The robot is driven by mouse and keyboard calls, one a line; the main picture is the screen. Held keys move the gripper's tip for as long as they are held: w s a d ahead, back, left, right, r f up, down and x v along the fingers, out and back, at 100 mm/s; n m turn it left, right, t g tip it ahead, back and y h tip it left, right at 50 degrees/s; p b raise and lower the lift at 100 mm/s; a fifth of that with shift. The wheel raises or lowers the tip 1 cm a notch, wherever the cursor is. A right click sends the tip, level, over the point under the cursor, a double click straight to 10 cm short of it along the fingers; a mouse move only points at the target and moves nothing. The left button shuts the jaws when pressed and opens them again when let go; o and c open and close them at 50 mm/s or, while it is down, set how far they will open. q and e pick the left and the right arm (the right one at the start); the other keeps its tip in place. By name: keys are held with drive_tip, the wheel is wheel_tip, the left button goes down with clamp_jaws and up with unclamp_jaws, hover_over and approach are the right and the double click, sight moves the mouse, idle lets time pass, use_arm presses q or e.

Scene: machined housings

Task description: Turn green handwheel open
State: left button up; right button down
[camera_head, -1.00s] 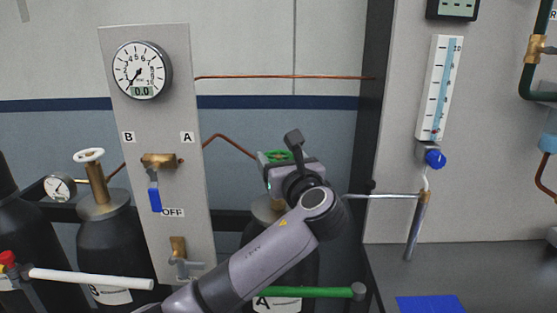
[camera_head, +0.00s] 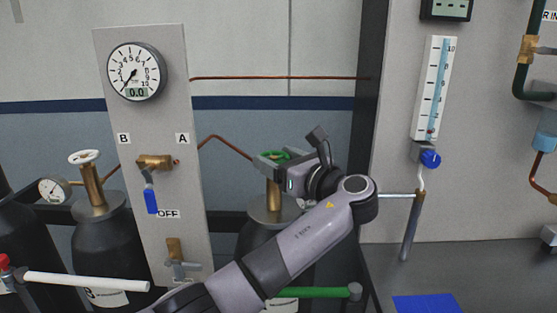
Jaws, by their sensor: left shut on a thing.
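The green handwheel (camera_head: 275,155) sits on top of the brass valve of the dark cylinder marked A, right of the gauge panel. My left gripper (camera_head: 266,162) reaches the handwheel from the right and is shut on it. The gripper body and wrist stand to the right of the wheel, and the fingers cover part of its rim. The brass valve stem (camera_head: 273,200) shows below the wheel. My right gripper is not in view.
A panel (camera_head: 150,225) with a gauge (camera_head: 136,72) reading 0.0 and a blue lever (camera_head: 151,201) by OFF stands to the left. A white handwheel (camera_head: 84,157) tops the left cylinder. A flowmeter (camera_head: 434,88) hangs right. A green bar (camera_head: 315,292) runs low in front.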

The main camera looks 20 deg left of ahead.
use_arm(q)
drive_tip(key=o, duration=1)
drive_tip(key=shift+o, duration=0.2)
drive_tip(key=b+v, duration=0.1)
drive_tip(key=v, duration=0.6)
